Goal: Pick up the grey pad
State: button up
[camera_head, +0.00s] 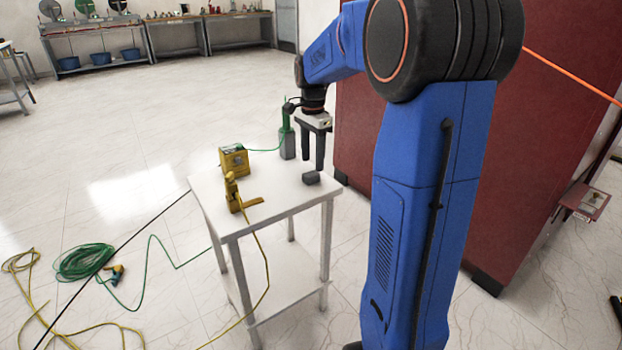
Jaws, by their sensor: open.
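The grey pad (311,178) is a small dark grey block lying on the white table (210,192), near its right edge. My gripper (312,170) points down just over the pad, with its two dark fingers apart and nothing seen between them. The fingertips end close to the pad in the picture. I cannot tell whether they touch it or how far above it they are.
A yellow box (233,160) and a yellow clamp tool (236,193) with a cable stand on the table. A green bottle-like thing (287,142) is just left of my gripper. A dark red cabinet (352,130) stands close on the right. Cables lie on the floor at left.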

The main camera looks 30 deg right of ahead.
aim_at(312, 173)
jog(key=shift+a+f, duration=0.1)
jog(key=shift+f, duration=2.5)
jog(key=c, duration=1.1)
